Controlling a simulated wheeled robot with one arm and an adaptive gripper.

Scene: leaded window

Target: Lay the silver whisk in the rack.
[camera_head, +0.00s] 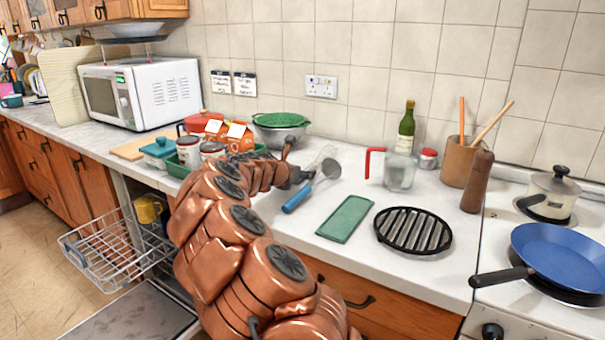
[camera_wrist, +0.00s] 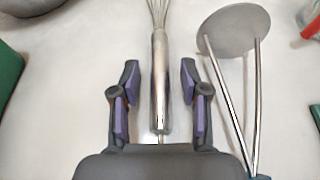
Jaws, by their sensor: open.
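The silver whisk (camera_wrist: 160,85) lies on the white counter in the wrist view, its handle toward me and its wires at the top edge. In the head view its wires (camera_head: 322,156) show faintly beyond my gripper (camera_head: 303,176). In the wrist view my gripper (camera_wrist: 160,75) is open, with one finger on each side of the whisk handle and a gap on both sides. The wire rack (camera_head: 118,256) is pulled out below the counter at the left, with a yellow mug (camera_head: 148,209) in it. My arm hides its right part.
A blue-handled skimmer (camera_head: 330,168) lies close to the right of the whisk; its disc (camera_wrist: 236,28) shows in the wrist view. A green board (camera_head: 345,219) and a black grill (camera_head: 413,230) lie nearer. Bowls (camera_head: 280,133) and a glass jug (camera_head: 399,172) stand behind.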

